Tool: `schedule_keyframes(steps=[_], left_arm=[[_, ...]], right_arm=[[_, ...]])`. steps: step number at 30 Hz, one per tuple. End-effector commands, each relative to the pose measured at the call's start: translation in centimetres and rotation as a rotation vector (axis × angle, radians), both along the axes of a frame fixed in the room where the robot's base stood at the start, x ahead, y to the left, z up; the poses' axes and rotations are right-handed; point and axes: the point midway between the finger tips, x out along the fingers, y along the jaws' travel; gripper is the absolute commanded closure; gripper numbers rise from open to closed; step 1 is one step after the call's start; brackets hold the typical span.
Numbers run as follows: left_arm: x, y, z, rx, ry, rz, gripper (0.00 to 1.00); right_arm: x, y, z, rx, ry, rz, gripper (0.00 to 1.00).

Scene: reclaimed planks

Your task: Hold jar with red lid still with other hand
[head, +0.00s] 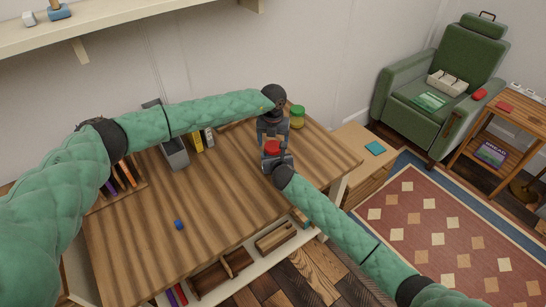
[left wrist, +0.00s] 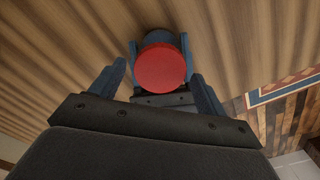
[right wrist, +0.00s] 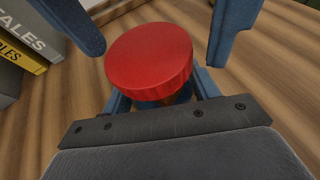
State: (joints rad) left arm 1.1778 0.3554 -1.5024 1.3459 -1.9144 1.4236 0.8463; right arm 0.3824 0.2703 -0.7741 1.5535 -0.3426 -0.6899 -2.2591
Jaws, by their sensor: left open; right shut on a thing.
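The jar with the red lid (head: 271,147) is upright over the table's right part, between my two grippers. Its red lid fills the middle of the left wrist view (left wrist: 161,67) and the right wrist view (right wrist: 149,58); the lid hides most of the body. My right gripper (head: 274,160) comes from the front and is shut on the jar below the lid. My left gripper (head: 271,138) comes from behind and above. It is open, with its fingers on either side of the lid and apart from it.
A jar with a green lid (head: 297,115) stands behind to the right. Yellow books (head: 197,143) and a grey bin (head: 175,153) stand at the back. A small blue object (head: 179,224) lies on the wooden table (head: 225,200), whose front middle is mostly clear.

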Motion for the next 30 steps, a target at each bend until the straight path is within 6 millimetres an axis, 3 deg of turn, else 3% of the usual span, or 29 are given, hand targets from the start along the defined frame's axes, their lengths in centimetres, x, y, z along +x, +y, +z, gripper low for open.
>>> schedule_keyframes(steps=[12,19,25,30], left_arm=[[0.04,-0.01,-1.10,-0.001,-0.001,0.000,0.25],[0.03,0.00,-1.10,-0.001,-0.001,0.000,0.68],[0.03,0.00,-1.09,0.000,-0.001,-0.012,0.70],[0.02,0.02,-1.11,0.000,-0.001,-0.153,0.70]], right_arm=[[0.02,0.01,0.05,0.000,-0.001,0.000,1.00],[0.01,0.00,0.04,0.000,0.000,0.000,1.00],[0.02,0.00,0.05,0.000,0.000,0.000,1.00],[0.02,-0.01,0.05,0.000,0.000,0.000,1.00]])
